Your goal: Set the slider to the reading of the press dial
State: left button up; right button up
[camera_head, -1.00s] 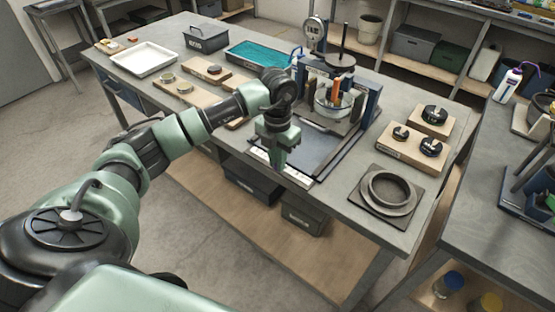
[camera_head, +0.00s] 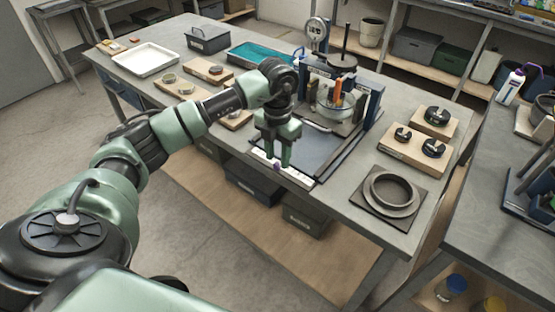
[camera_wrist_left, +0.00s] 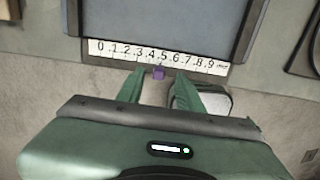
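The slider's purple knob (camera_wrist_left: 158,72) sits at the front edge of the press base, just below a white number scale (camera_wrist_left: 120,50) running 0 to 9, around the 4 and 5. My left gripper (camera_wrist_left: 160,82) is open, with one finger on each side of the knob, apart from it as far as I can tell. In the head view the left gripper (camera_head: 277,163) points down over the scale strip, with the purple knob (camera_head: 277,167) between its fingertips. The press dial (camera_head: 316,28) is a round gauge at the back left of the press; its reading is too small to tell.
The press (camera_head: 340,95) stands behind the gripper on the grey table. A ring on a dark plate (camera_head: 385,213) and wooden boards with black knobs (camera_head: 418,148) lie to the right. A white tray (camera_head: 146,59) is at the far left.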

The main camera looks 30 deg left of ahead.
aim_at(277, 164)
pick_arm(q)
notch_tip(277, 164, up, 6)
jog(key=shift+b, duration=0.4)
